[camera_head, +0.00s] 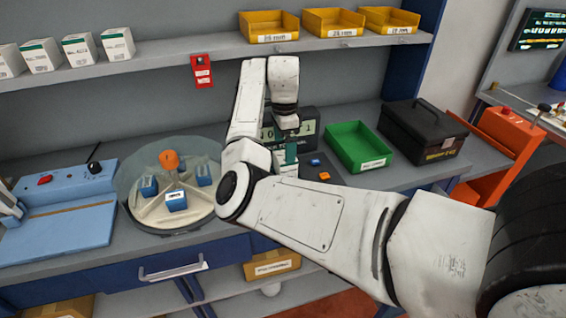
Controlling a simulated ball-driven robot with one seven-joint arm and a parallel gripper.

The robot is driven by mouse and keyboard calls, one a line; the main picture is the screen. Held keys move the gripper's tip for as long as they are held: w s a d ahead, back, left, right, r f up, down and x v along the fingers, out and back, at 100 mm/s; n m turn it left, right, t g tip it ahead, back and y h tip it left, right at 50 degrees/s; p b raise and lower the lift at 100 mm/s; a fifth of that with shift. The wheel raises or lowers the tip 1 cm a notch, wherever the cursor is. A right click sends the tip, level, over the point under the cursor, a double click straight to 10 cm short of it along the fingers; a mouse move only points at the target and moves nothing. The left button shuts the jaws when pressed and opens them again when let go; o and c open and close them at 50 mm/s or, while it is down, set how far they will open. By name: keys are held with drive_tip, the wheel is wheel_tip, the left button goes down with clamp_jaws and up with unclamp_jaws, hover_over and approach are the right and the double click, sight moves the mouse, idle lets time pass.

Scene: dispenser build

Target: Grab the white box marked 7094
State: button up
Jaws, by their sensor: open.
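Several white boxes with green tops stand in a row on the upper shelf at the far left: one (117,45) at the right end, one (80,50) beside it, one (41,56) further left, and one (9,62) cut by the picture edge. Their printed labels are too small to read surely, so I cannot tell which is 7094. My gripper (291,155) points down over the bench, in front of a dark digital display and well right of and below the boxes. Its jaws are open. My own arm partly hides the area around it.
Yellow bins (334,22) sit on the shelf's right part. Below are a round divided tray (140,196) with blue blocks, a blue machine (65,225), the display (305,130), a green bin (357,147) and a black case (424,130). A red tag (202,71) hangs from the shelf edge.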

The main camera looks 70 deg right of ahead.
drive_tip(key=shift+s+a+f+p, duration=0.1)
drive_tip(key=shift+f+p, duration=0.3)
drive_tip(key=shift+f, duration=1.1)
drive_tip(key=shift+s+f+p, duration=0.1)
drive_tip(key=shift+f+p, duration=0.3)
drive_tip(key=shift+f, duration=1.1)
drive_tip(key=shift+c, duration=0.3)
drive_tip(key=shift+r, duration=0.1)
drive_tip(key=c, duration=1.1)
drive_tip(key=shift+o, duration=0.2)
